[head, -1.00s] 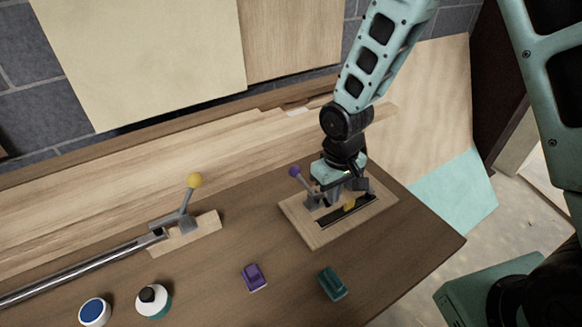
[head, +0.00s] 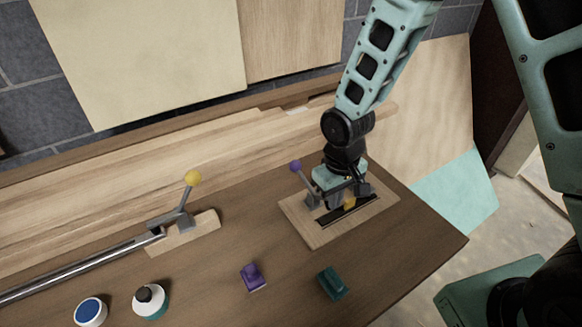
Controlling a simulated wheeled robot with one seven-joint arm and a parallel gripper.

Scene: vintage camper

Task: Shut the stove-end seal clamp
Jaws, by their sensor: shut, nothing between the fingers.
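Two lever clamps show in the head view. One has a purple knob (head: 295,166) on a grey lever tilted up and left, mounted on a light wooden plate (head: 318,236) with a dark slot. The other has a yellow knob (head: 193,178) on a lever standing up from a wooden block (head: 205,232), beside a long metal rod. I cannot tell from a label which is the stove-end one. My gripper (head: 343,205) points down over the slotted plate, just right of the purple-knobbed lever. It is shut and empty. A small yellow piece (head: 349,201) shows by the fingers. Contact is unclear.
A purple block (head: 252,276) and a teal block (head: 332,283) lie on the brown table (head: 400,265) in front. A white jar with a blue top (head: 90,311) and a black-capped bottle (head: 150,301) stand at front left. Wooden boards line the back.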

